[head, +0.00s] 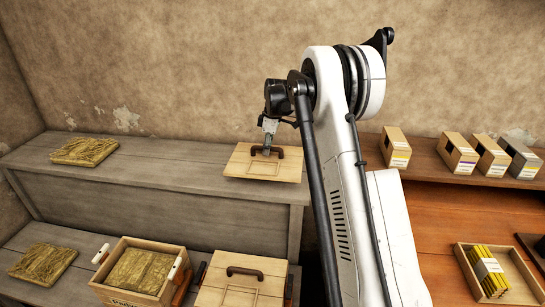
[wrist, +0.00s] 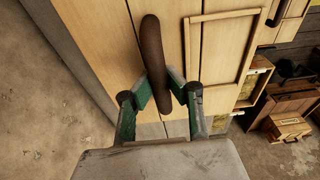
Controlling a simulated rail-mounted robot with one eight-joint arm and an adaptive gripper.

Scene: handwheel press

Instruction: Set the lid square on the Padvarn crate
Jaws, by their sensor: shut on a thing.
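A pale wooden lid (head: 245,165) with a dark handle (head: 279,153) is at the right end of the grey upper shelf. My gripper (head: 266,149) is above it, shut on this handle. In the wrist view the green fingers of my gripper (wrist: 161,92) are on both sides of the brown handle (wrist: 152,40), over the lid's pale boards (wrist: 100,35). I cannot tell if the lid rests on the shelf or hangs just above it. The open crate (head: 122,297), its label partly cut off, stands at lower left with a straw-coloured pad (head: 140,270) inside.
A second pale lid or lidded box (head: 228,272) with a dark handle stands right of the crate. Straw pads lie on the upper shelf (head: 84,151) and lower left (head: 42,262). Several boxes (head: 458,153) and a yellow-filled tray (head: 520,287) are at right. The middle upper shelf (head: 165,160) is clear.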

